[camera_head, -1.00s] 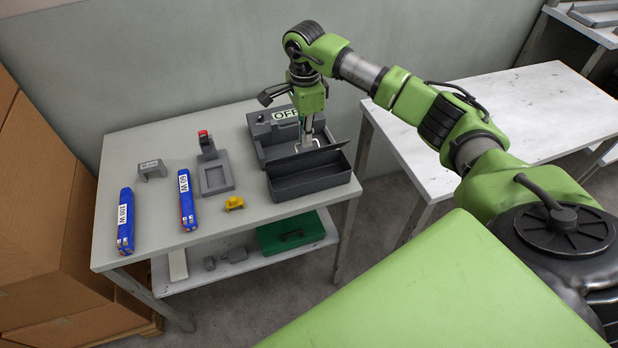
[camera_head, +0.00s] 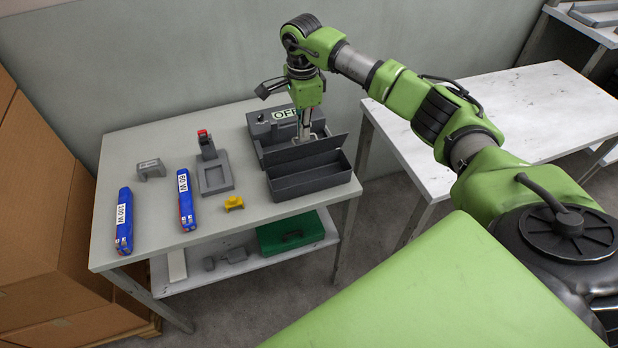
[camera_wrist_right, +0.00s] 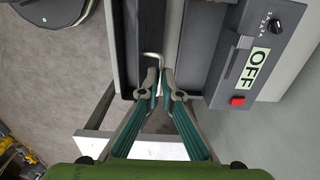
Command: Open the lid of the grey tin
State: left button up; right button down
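The grey tin (camera_head: 312,182) is a long dark box at the right front of the grey table, with its inside open to view. Its lid (camera_head: 308,156) stands raised along the tin's back edge. My right gripper (camera_head: 302,140) reaches down just behind the lid. In the right wrist view its fingertips (camera_wrist_right: 162,76) are nearly together on the end of a bent metal handle (camera_wrist_right: 152,56) that sticks out from the lid; the grip itself is small and partly hidden. My left gripper is not in view.
A grey unit with an OFF label (camera_head: 285,114) and a red button (camera_wrist_right: 237,101) stands close behind the tin. Two blue-red packs (camera_head: 125,220), a grey stand (camera_head: 214,178), a grey bracket (camera_head: 151,169) and a yellow part (camera_head: 234,203) are on the table (camera_head: 160,238).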

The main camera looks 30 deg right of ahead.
jog(key=shift+w+d, duration=0.1)
jog(key=shift+w, duration=0.35)
jog(key=shift+w+b, duration=0.25)
jog(key=shift+b, duration=0.1)
jog(key=shift+w+d+f, duration=0.1)
jog(key=shift+w+d, duration=0.05)
jog(key=shift+w, duration=0.2)
